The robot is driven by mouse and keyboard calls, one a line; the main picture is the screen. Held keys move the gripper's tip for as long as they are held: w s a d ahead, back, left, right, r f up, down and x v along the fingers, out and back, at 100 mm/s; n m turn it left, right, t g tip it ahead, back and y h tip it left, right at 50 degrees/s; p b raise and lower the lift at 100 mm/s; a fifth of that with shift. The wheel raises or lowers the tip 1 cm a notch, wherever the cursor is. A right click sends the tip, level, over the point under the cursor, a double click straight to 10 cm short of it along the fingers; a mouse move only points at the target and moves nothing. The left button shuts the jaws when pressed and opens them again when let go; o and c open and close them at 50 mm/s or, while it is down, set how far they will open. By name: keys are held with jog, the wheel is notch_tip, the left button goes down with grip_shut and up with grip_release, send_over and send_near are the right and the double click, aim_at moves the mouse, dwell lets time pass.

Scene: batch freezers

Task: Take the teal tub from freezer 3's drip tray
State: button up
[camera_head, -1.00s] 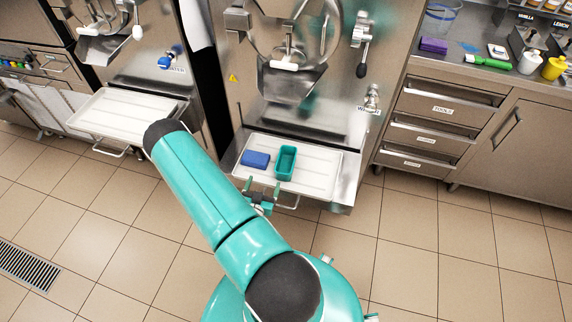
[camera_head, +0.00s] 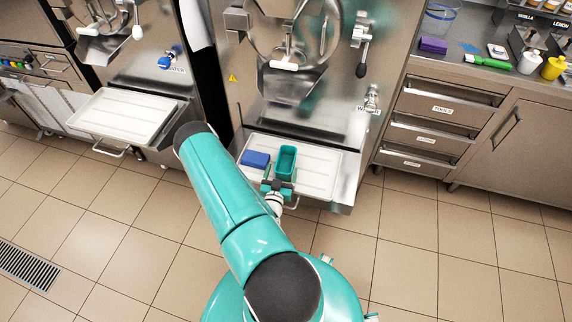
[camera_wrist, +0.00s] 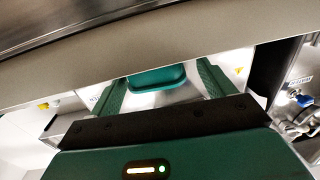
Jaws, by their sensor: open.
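The teal tub (camera_head: 287,158) sits on the white drip tray (camera_head: 318,172) under the freezer in the middle of the head view. In the wrist view the tub (camera_wrist: 157,77) shows between the two green fingers, partly cut off above by a pale edge. My gripper (camera_head: 279,182) is open at the near end of the tub. It also shows in the wrist view (camera_wrist: 160,92), with nothing held. I cannot tell whether the fingers touch the tub.
A blue block (camera_head: 255,159) lies on the tray just left of the tub. The freezer's chute (camera_head: 290,84) overhangs behind the tray. Another white tray (camera_head: 122,117) stands out at the left. The tray's right part is bare.

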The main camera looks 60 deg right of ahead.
aim_at(285, 164)
jog(key=x, duration=0.4)
jog(key=shift+s+d+f, duration=0.1)
jog(key=shift+s+f, duration=0.05)
jog(key=shift+s, duration=0.05)
jog(key=c, duration=0.9)
